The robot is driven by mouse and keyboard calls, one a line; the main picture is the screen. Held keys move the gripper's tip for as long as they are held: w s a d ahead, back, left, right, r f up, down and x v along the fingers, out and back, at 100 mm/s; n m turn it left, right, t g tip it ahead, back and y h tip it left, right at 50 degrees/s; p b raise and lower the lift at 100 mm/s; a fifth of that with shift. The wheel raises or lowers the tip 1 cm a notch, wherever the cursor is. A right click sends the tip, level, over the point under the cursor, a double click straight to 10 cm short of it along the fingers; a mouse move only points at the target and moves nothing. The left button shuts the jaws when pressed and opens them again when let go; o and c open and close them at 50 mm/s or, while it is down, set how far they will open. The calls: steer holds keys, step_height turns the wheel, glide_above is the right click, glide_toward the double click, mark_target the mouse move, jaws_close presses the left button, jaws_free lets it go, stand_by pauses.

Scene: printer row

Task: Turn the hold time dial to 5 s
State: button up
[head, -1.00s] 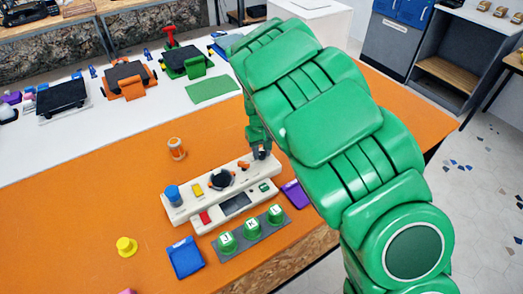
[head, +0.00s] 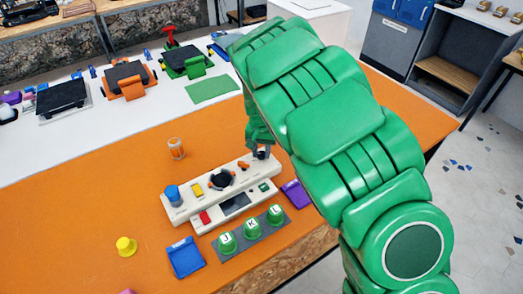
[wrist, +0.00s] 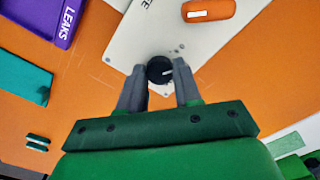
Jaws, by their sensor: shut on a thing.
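The white control panel (head: 190,205) lies on the orange table. In the wrist view, a round black dial (wrist: 159,70) with a white pointer line sits near the end of the white panel (wrist: 150,38). My gripper (wrist: 159,84) is shut on this dial, with one grey finger on each side. The dial's scale and label are not readable, so its setting cannot be told. In the head view my gripper (head: 261,152) is at the panel's far right end, and my green arm hides part of the area.
An orange part (wrist: 208,10) is on the panel near the dial. A blue knob (head: 172,193), a black round control (head: 221,179), green J, K, L caps (head: 251,231), a blue tray (head: 185,257) and a purple tray (head: 296,193) are close by. A yellow object (head: 126,246) stands at left.

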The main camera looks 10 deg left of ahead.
mark_target(262, 154)
steer(key=m, duration=0.5)
steer(key=shift+m, duration=0.3)
stand_by(0.4)
steer(key=o, duration=1)
steer(key=shift+o, duration=0.2)
steer(key=shift+r, duration=0.1)
step_height(262, 154, up, 8)
steer(key=shift+f, duration=0.25)
steer(key=shift+r, duration=0.1)
